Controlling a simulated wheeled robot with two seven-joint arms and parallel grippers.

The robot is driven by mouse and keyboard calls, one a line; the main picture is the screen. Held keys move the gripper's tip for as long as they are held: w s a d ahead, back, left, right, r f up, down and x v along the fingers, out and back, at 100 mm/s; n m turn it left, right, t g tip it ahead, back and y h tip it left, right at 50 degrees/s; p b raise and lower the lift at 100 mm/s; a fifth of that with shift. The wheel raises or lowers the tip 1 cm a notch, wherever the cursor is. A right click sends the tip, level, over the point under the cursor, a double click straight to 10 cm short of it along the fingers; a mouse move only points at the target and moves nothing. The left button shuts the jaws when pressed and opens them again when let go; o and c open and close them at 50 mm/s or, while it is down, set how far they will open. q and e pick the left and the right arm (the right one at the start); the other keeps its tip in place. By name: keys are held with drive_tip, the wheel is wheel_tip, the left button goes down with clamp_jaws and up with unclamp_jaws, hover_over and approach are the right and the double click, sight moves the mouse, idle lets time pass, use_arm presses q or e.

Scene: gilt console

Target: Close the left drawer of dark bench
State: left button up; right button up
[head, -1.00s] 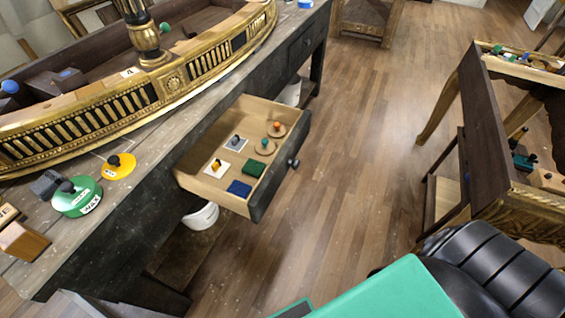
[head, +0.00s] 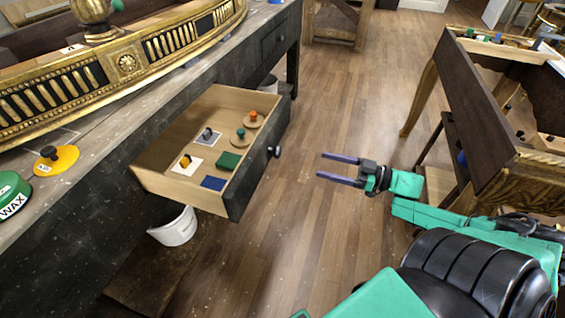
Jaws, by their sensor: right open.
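The dark bench (head: 100,180) runs along the left of the head view. Its left drawer (head: 165,188) is pulled well out, with a pale wood inside and a dark front with a round dark knob (head: 275,152). Several small items lie in it, among them a green block (head: 228,161), a blue square (head: 213,183) and knobbed discs. My right gripper (head: 320,166) is open and empty, to the right of the drawer front and apart from it, its two fingers pointing left toward the knob. My left gripper is not in view.
A second drawer (head: 278,40) farther along the bench is shut. A white bucket (head: 173,227) stands under the open drawer. A gilt table with a dark side (head: 475,90) stands at the right. Wooden floor (head: 340,90) lies clear between them.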

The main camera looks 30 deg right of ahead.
drive_tip(key=b+x, duration=0.3)
drive_tip(key=x, duration=1)
drive_tip(key=shift+w, duration=0.35)
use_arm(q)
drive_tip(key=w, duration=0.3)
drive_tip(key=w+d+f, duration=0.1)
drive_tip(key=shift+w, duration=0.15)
use_arm(e)
clamp_jaws()
drive_tip(key=shift+f, duration=0.1)
